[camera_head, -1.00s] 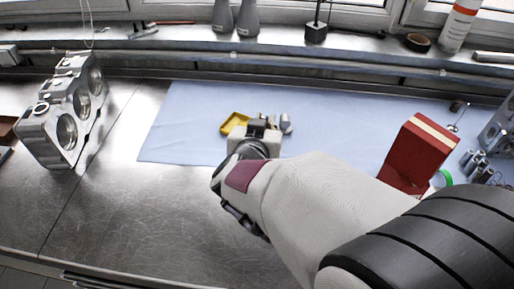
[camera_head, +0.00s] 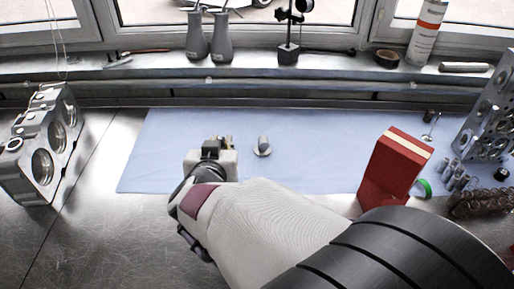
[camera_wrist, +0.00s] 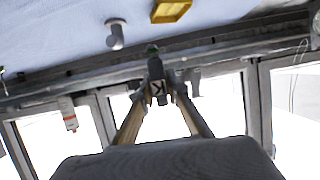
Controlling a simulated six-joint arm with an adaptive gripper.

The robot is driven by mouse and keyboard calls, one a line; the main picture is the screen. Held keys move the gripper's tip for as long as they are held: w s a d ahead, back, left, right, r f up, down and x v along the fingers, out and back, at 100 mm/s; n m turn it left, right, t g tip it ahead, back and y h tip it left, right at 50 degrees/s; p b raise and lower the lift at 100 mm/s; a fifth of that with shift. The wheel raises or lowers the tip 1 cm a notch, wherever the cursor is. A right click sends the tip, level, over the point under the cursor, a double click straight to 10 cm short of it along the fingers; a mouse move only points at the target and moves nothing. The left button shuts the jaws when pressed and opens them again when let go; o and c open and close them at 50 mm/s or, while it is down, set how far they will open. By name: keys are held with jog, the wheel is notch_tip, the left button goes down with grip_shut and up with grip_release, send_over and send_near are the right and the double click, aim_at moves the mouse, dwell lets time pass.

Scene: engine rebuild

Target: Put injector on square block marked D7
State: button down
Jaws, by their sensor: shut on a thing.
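My gripper (camera_wrist: 158,97) is shut on a slim dark grey part with a green tip, seemingly the injector (camera_wrist: 154,68). The held part has a pale patch with a black mark and points away from the wrist. In the head view my gripper (camera_head: 212,150) is over the left part of the blue cloth, and the held part is hard to make out. A yellow tray-like piece (camera_wrist: 171,10) shows at the top of the wrist view; in the head view my gripper hides it. I can read no D7 mark in any frame.
A grey round-based piece (camera_head: 263,147) stands on the blue cloth (camera_head: 310,145), right of my gripper. A red box (camera_head: 398,165) stands further right, near several small metal parts (camera_head: 455,175). An engine block (camera_head: 45,150) is at the left. The cloth's middle is mostly clear.

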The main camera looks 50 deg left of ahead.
jog(key=shift+f, duration=2.45)
jog(key=shift+f, duration=0.15)
jog(key=shift+f, duration=1.7)
jog(key=shift+f, duration=0.2)
jog(key=c, duration=2)
grip_release()
jog(key=shift+r, duration=0.1)
jog(key=shift+r, duration=0.1)
jog(key=shift+v, duration=6)
